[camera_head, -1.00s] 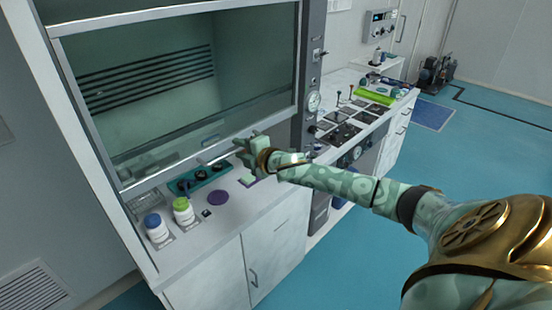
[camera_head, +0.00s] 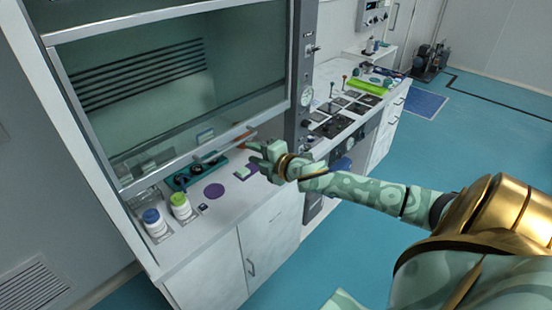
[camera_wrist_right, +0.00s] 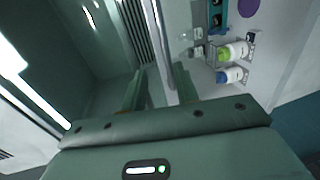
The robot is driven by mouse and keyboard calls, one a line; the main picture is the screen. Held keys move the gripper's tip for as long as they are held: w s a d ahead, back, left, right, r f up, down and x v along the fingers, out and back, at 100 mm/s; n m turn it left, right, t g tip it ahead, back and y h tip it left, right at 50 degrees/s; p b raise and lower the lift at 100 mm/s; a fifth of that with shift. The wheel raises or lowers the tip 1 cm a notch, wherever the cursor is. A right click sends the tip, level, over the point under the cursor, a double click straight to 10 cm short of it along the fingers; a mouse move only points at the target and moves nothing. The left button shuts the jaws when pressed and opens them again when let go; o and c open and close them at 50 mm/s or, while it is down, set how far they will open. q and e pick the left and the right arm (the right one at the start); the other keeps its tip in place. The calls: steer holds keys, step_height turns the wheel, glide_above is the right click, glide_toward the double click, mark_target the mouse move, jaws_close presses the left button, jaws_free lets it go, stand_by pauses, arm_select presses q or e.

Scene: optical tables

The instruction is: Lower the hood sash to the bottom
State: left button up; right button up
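The hood sash (camera_head: 170,80) is a tinted glass pane in a pale frame, and its bottom rail (camera_head: 160,179) hangs above the worktop with a gap below. A slim handle (camera_head: 222,149) with an orange-brown end shows by the rail. My right gripper (camera_head: 255,150) is at the rail's right part, close to this handle. In the right wrist view my right gripper's two fingers (camera_wrist_right: 160,90) are apart, with the pale rail (camera_wrist_right: 162,50) running up between them; contact cannot be told. My left gripper is not in view.
On the worktop stand a blue-capped bottle (camera_head: 154,222), a green-capped bottle (camera_head: 181,207) and a teal rack (camera_head: 195,173), below the sash's front. A purple disc (camera_head: 214,190) lies nearby. A side bench (camera_head: 350,110) with equipment stands to the right.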

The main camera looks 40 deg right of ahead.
steer(key=p+v, duration=0.3)
steer(key=v, duration=0.4)
steer(key=shift+s, duration=0.35)
steer(key=shift+d+r, duration=0.1)
steer(key=shift+p, duration=0.35)
